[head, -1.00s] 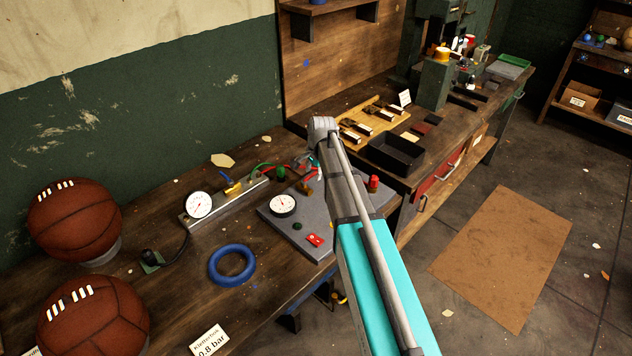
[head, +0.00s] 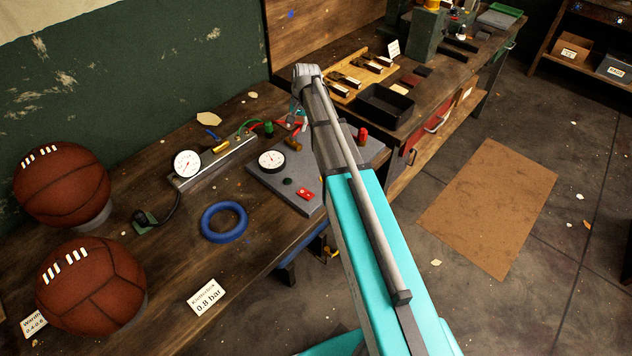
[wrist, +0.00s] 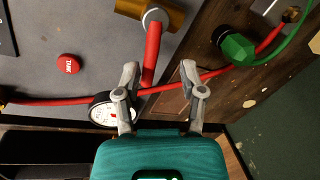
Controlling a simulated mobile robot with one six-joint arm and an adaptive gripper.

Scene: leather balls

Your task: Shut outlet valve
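A brass valve body (wrist: 152,12) with a red lever (wrist: 152,55) shows at the top of the wrist view. The lever points down towards my gripper. My gripper (wrist: 159,72) is open, with its two grey fingers apart on either side of the lever's lower end; the lever is nearer the left finger. I cannot tell whether a finger touches it. A green knob (wrist: 235,46) sits to the right. In the head view the brass valve (head: 293,143) shows on the grey plate (head: 318,185); my arm hides most of my gripper. No outlet label is readable.
Red hose (wrist: 60,102) crosses near the fingers, and a gauge (wrist: 103,113) lies by the left finger. A red TANK button (wrist: 68,64) is at left. In the head view, balls (head: 62,185), a blue ring (head: 224,221) and a black tray (head: 385,106) stand around.

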